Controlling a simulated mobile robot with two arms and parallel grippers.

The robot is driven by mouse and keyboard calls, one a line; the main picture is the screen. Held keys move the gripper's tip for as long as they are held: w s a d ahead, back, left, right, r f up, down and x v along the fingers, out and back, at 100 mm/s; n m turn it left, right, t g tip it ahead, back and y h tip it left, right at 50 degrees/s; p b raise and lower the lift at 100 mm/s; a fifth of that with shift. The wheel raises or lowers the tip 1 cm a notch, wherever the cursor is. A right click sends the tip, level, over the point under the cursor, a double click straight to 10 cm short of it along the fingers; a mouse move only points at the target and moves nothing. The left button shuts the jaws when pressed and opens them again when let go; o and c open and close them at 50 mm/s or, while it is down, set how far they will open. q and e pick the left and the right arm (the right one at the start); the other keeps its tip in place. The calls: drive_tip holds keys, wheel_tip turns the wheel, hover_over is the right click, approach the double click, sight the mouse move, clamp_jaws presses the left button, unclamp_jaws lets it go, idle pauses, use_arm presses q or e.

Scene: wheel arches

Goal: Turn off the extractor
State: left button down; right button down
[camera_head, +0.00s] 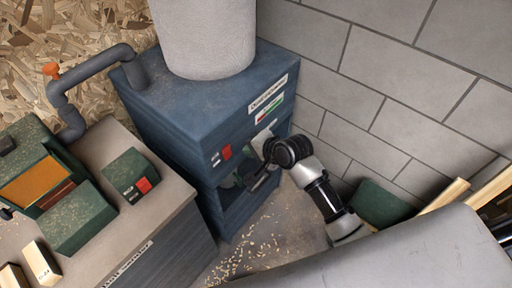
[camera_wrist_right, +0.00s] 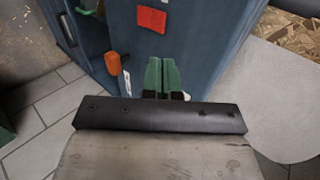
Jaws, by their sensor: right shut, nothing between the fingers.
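The extractor (camera_head: 180,118) is a blue cabinet with a wide grey cylinder on top. Its front carries a red switch (camera_head: 226,152) beside small white marks and a white label higher up. My right gripper (camera_head: 243,183) is at the cabinet's front, below and to the right of the red switch. In the right wrist view its green fingertips (camera_wrist_right: 161,76) are together and empty, with a red square (camera_wrist_right: 152,19) on the blue panel beyond them. I cannot tell whether they touch the panel. My left gripper is not in view.
A workbench (camera_head: 165,215) at the left holds green machine parts and a green box with a red switch (camera_head: 143,184). A grey pipe (camera_head: 90,75) joins the cabinet. A block wall (camera_head: 400,60) stands behind; wood shavings lie on the floor. An orange knob (camera_wrist_right: 113,63) shows in the wrist view.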

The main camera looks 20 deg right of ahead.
drive_tip(key=v, duration=0.2)
drive_tip(key=shift+s+d+r, duration=0.1)
drive_tip(key=shift+s+r, duration=0.05)
drive_tip(key=shift+r, duration=0.25)
drive_tip(key=s+d+f+n+g+h+b, duration=0.15)
drive_tip(key=s+f, duration=0.25)
drive_tip(key=f, duration=0.7)
drive_tip(key=s+d+f+n+g+h+b, duration=0.1)
drive_tip(key=s+d+f+n, duration=0.3)
drive_tip(key=f, duration=0.7)
drive_tip(key=s+d+f+g+h+b, duration=0.15)
drive_tip(key=s+f, duration=0.35)
drive_tip(key=f, duration=0.5)
drive_tip(key=s+d+f+n+g, duration=0.1)
drive_tip(key=s+f, duration=0.4)
drive_tip(key=s, duration=0.5)
drive_tip(key=s+d+f+n+g+h+b, duration=0.1)
drive_tip(key=s+f+n, duration=0.3)
drive_tip(key=s, duration=0.6)
drive_tip(key=s+d+f+n+g, duration=0.1)
drive_tip(key=s+f+n, duration=0.2)
drive_tip(key=s+f, duration=0.5)
drive_tip(key=shift+s+h, duration=0.4)
drive_tip(key=shift+s, duration=0.5)
